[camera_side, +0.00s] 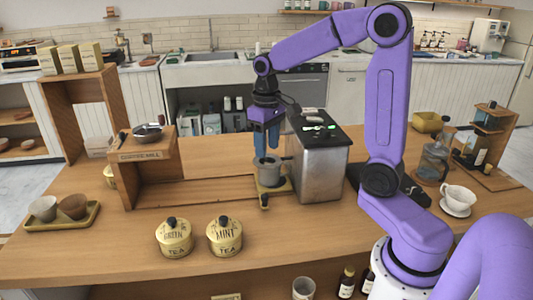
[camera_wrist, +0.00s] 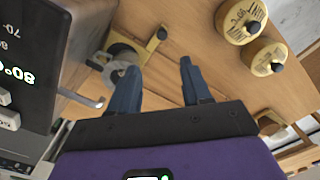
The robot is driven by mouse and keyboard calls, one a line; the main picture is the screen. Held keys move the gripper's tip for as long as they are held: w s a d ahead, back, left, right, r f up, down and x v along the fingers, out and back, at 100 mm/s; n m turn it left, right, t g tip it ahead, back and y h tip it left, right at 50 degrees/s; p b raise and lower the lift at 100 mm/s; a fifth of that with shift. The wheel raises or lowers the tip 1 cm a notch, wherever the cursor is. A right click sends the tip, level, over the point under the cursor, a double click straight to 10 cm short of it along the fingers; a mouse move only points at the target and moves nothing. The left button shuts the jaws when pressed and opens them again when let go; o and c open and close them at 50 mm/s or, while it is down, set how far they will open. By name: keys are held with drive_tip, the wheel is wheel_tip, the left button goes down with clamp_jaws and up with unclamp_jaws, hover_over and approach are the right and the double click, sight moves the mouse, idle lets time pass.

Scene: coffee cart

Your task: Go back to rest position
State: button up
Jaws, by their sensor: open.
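My purple arm reaches over the wooden counter (camera_side: 330,235) from the right. My gripper (camera_side: 266,152) points down beside the silver machine (camera_side: 320,170), with its blue fingers just above or at a grey cup (camera_side: 268,174). In the wrist view my gripper (camera_wrist: 158,78) has its two fingers spread apart with nothing between them. The grey cup (camera_wrist: 118,72) shows to the left of the fingers there, partly hidden by the left finger. In the side view the cup sits on a small brass-coloured stand (camera_side: 271,187). Whether a finger touches the cup, I cannot tell.
The machine with a lit display stands close to the right of my gripper. A wooden coffee mill shelf (camera_side: 150,165) stands left. Two tea tins (camera_side: 174,238) (camera_side: 225,236) stand in front. A white cup (camera_side: 457,197) and a glass carafe (camera_side: 434,163) are at right.

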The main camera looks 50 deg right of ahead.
drive_tip(key=s+a+f+n, duration=0.1)
drive_tip(key=s+a+n, duration=0.5)
drive_tip(key=s+a, duration=0.35)
drive_tip(key=s+a+f+n, duration=0.1)
drive_tip(key=s+n, duration=0.5)
drive_tip(key=s, duration=0.8)
drive_tip(key=shift+s+f+n, duration=0.3)
drive_tip(key=shift+f, duration=0.5)
